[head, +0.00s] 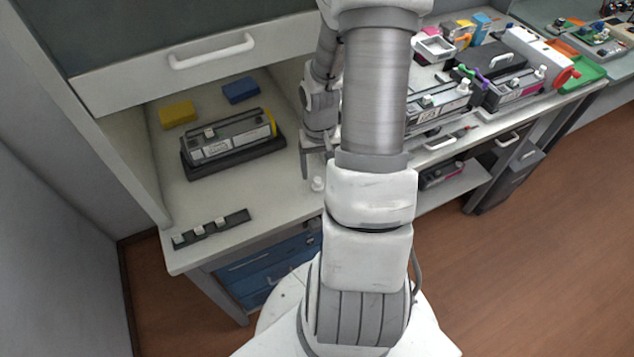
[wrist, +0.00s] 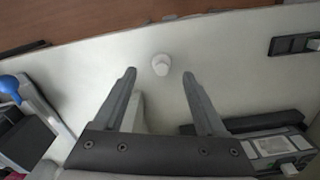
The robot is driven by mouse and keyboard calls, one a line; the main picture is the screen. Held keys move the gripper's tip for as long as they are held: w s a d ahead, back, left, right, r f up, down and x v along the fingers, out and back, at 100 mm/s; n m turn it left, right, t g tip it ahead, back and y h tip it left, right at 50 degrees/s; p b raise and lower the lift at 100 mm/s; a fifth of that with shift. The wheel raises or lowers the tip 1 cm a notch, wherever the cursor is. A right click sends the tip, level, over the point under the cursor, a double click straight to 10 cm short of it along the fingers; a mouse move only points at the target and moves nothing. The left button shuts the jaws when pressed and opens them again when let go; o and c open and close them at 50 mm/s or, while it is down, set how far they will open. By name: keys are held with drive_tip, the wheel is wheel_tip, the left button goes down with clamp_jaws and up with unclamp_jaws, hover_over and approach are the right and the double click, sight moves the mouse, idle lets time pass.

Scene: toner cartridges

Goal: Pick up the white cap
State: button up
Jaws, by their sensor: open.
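The white cap (head: 318,184) stands on the pale worktop near its front edge, partly beside my arm in the head view. In the wrist view the white cap (wrist: 160,64) sits just beyond the fingertips, about midway between their lines. My gripper (wrist: 158,72) is open and empty, with its two grey fingers apart. In the head view my gripper (head: 315,170) is low over the worktop, close to the cap, and partly hidden by my arm. I cannot tell its exact height above the surface.
A toner cartridge (head: 225,138) lies on a dark tray to the left, with a yellow block (head: 178,115) and a blue block (head: 240,90) behind. A dark strip with small white pieces (head: 210,228) lies front left. More cartridges (head: 443,105) crowd the right. Worktop left of the cap is clear.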

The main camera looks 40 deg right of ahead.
sight(317, 179)
drive_tip(key=shift+w+f, duration=0.15)
drive_tip(key=shift+f, duration=1.25)
drive_tip(key=shift+w+f, duration=0.15)
drive_tip(key=shift+f, duration=1.2)
clamp_jaws()
